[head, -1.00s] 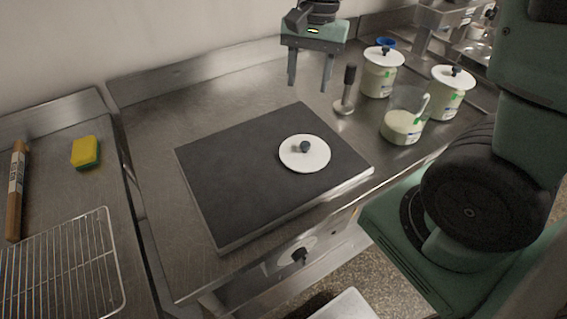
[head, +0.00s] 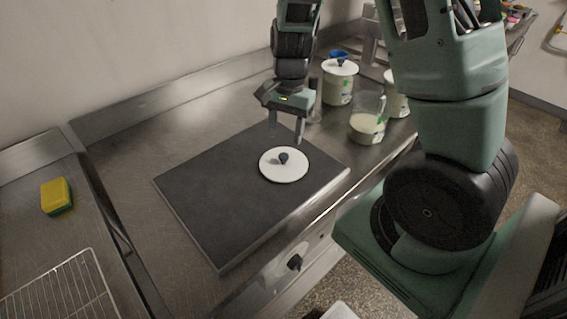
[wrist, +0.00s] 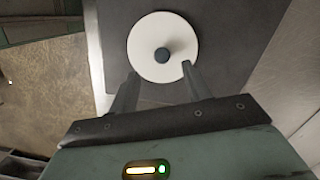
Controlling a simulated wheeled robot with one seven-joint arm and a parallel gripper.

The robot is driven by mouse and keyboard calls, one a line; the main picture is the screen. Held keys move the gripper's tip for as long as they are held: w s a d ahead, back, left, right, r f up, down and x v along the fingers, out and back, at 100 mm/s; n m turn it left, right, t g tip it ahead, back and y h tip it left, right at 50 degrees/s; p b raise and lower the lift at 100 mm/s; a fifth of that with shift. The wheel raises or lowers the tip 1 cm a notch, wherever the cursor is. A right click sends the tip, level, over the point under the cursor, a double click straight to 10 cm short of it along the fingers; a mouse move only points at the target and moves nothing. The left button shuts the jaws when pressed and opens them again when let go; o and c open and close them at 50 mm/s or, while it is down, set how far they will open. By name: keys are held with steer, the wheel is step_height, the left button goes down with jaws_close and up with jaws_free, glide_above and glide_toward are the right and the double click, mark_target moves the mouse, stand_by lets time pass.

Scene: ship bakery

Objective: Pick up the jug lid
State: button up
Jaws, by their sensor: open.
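The jug lid (head: 272,170) is a white disc with a dark round knob. It lies flat, knob up, on a dark square board on the steel counter. It also shows in the wrist view (wrist: 146,32), beyond the fingertips. My gripper (head: 286,140) is open and empty, pointing down above the board, just behind the lid in the head view. In the wrist view my gripper's two fingers (wrist: 160,72) are spread, with the knob lying ahead of and between their tips. One fingertip overlaps the lid's edge in that picture; I see no contact with the knob.
The dark board (head: 205,190) is otherwise bare. Two lidded jugs, one at the back (head: 338,88) and one partly hidden (head: 393,103), stand behind an open clear jug (head: 366,128). A yellow sponge (head: 56,196) and wire rack (head: 62,290) lie left.

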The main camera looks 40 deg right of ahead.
mark_target(284, 155)
steer(key=shift+a+f+p, duration=0.15)
steer(key=shift+f+p, duration=0.05)
steer(key=shift+f, duration=1.45)
steer(key=shift+a+f+p, duration=0.1)
steer(key=shift+f+p, duration=0.05)
steer(key=shift+f, duration=1.5)
steer(key=shift+c, duration=0.3)
steer(key=c, duration=1)
